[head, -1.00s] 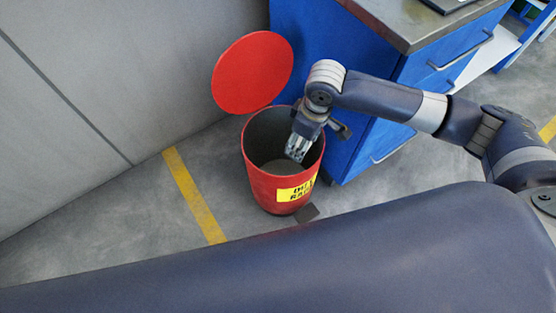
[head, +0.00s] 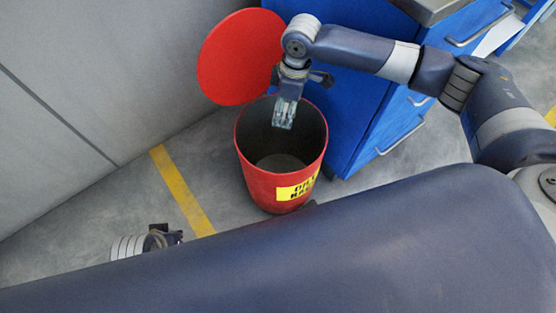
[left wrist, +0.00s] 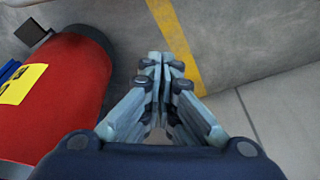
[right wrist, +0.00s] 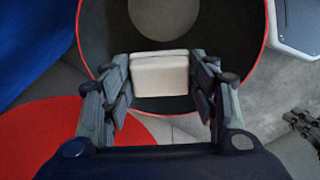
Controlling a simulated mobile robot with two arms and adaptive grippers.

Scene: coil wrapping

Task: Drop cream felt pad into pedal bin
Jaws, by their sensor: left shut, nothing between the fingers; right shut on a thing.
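The red pedal bin (head: 258,180) stands on the floor with its round red lid (head: 238,60) up and its mouth open. My right gripper (head: 284,118) points down over the mouth, near its back side. In the right wrist view, that gripper (right wrist: 160,78) is shut on the cream felt pad (right wrist: 160,75), with the dark bin inside beyond it. The pad cannot be made out in the head view. My left gripper (head: 172,236) shows partly at lower left; in the left wrist view its fingers (left wrist: 161,62) are shut and empty, beside the bin (left wrist: 62,90).
A blue cabinet (head: 345,60) stands close behind and right of the bin. A grey wall (head: 90,70) is at left. A yellow floor line (head: 180,190) runs left of the bin, with bare floor around it. The bin's dark pedal (left wrist: 33,33) shows in the left wrist view.

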